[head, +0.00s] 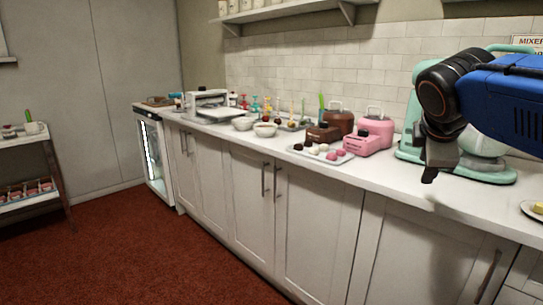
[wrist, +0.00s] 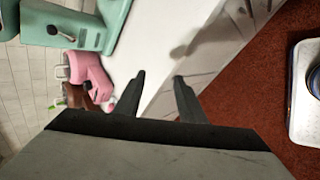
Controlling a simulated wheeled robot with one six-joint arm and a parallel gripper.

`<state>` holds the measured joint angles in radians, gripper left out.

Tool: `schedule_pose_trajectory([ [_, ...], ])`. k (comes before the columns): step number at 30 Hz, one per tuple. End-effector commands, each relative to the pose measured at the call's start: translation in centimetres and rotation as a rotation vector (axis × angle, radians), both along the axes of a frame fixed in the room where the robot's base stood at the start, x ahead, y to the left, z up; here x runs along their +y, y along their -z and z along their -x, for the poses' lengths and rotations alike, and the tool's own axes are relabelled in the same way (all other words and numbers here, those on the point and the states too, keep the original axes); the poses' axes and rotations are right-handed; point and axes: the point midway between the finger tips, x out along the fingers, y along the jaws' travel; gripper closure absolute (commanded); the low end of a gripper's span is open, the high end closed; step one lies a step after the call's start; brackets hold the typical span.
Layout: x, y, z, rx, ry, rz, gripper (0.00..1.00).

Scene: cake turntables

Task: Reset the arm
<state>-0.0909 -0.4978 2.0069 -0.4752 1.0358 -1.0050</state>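My gripper (wrist: 160,82) shows in the wrist view with its two dark fingers spread apart and nothing between them. It is above the counter's front edge, with the white counter and cabinet fronts behind the fingers. In the head view my blue and black arm reaches in from the right, and the gripper (head: 430,176) hangs in front of the mint-green mixer, over the counter. The fingers are small and dark there.
The counter (head: 403,187) holds the mint mixer (head: 490,174), pink appliances (head: 375,128), brown appliances (head: 324,132) and a tray (head: 321,156) of small round sweets. A shelf cart (head: 62,185) stands at left. The red floor (head: 150,255) in front is clear.

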Motion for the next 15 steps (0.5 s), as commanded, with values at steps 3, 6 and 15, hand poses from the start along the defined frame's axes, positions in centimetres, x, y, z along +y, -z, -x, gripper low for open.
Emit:
schedule_pose_trajectory([
  [3,1.0,5.9,4.1,-0.016,0.174,-0.221,0.64],
  [6,2.1,10.7,7.3,-0.022,0.339,-0.402,0.64],
  [15,5.3,22.4,15.6,-0.016,0.822,-0.829,0.64],
])
